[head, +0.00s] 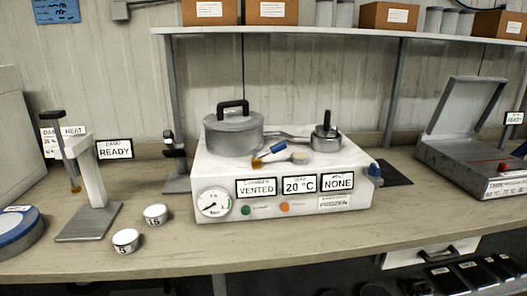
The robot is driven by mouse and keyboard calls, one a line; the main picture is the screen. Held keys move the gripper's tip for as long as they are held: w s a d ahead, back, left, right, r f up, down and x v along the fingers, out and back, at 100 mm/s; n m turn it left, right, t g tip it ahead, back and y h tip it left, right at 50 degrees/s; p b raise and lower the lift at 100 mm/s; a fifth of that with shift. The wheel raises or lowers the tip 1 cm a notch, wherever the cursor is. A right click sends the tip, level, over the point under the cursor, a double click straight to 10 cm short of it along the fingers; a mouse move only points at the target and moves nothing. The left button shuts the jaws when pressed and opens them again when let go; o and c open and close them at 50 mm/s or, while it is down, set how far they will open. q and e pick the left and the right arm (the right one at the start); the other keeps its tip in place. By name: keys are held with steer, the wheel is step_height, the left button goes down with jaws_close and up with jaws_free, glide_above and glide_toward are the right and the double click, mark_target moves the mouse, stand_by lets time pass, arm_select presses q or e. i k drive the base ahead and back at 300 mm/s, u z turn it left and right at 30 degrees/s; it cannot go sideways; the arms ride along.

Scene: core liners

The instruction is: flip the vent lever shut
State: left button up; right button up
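A white box-shaped chamber unit (225,170) stands on the bench in the middle of the head view. A small lever-like part with a blue grip (277,148) lies tilted on its top, between the lidded grey pot (233,137) and a smaller grey pot (326,141). A blue knob (375,170) sits on the unit's right side. I cannot tell for certain which blue part is the vent lever. The front signs read "VENTED" (256,188), "20 °C" (299,185) and "NONE" (338,181). Neither of my grippers is in view.
An open grey case (450,150) stands at right. A shelf (350,37) with boxes spans above. The bench front is mostly clear.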

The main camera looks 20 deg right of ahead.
mark_target(279, 147)
steer(key=k, duration=0.5)
steer(key=z, duration=1.55)
steer(key=i, duration=1.05)
steer(key=u, duration=1.6)
